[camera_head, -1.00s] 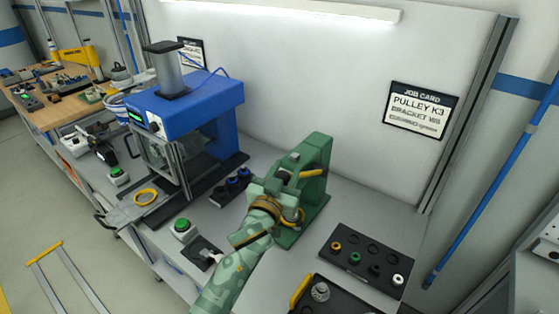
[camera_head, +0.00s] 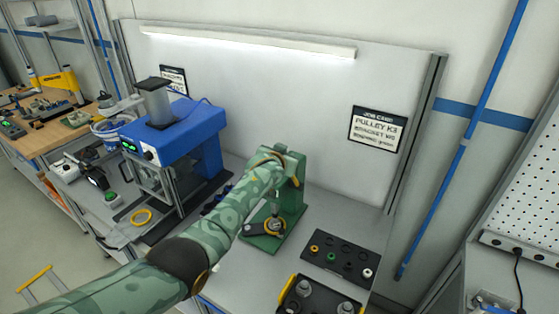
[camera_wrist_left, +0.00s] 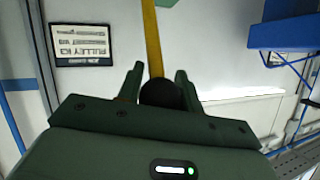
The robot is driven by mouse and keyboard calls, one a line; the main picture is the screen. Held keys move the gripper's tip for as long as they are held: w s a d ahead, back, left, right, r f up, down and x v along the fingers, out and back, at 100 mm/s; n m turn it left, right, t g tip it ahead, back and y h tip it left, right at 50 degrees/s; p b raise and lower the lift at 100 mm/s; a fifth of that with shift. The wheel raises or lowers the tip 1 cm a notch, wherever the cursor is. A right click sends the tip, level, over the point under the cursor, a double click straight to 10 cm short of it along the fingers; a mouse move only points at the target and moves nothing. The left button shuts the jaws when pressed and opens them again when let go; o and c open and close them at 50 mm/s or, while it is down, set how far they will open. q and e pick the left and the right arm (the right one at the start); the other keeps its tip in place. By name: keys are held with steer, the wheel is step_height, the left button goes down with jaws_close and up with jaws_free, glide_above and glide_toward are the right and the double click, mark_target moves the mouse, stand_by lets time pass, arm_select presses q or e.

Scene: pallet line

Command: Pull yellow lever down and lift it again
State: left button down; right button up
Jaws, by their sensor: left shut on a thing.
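The green hand press (camera_head: 296,180) stands on the bench, with a round metal part (camera_head: 274,226) on its base. My left arm reaches over to the press's upper part and hides its lever in the head view. In the left wrist view the yellow lever (camera_wrist_left: 152,40) runs down from the top edge to a black knob (camera_wrist_left: 160,92). The two fingers of my left gripper (camera_wrist_left: 158,86) stand on either side of this knob, shut on it. The gripper's fingers are hidden in the head view. My right gripper is not in view.
A blue press (camera_head: 178,147) stands left of the green press. A black tray with coloured rings (camera_head: 326,267) lies to its right, and a dark tray with metal parts (camera_head: 287,293) is in front. The job card (camera_head: 376,130) hangs on the wall behind.

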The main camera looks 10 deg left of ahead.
arm_select(q)
steer(key=shift+w+r, duration=0.2)
steer(key=shift+r, duration=0.1)
steer(key=c, duration=1.2)
jaws_free()
steer(key=shift+c, duration=0.2)
steer(key=o, duration=0.3)
steer(key=shift+d, duration=0.1)
steer(key=shift+w+f, duration=0.2)
steer(key=shift+s+r+p, duration=0.25)
steer(key=shift+s+p, duration=0.25)
steer(key=p+v, duration=0.2)
steer(key=v, duration=1.3)
steer(key=shift+r+p, duration=0.15)
steer(key=shift+p, duration=0.2)
steer(key=shift+s, duration=0.1)
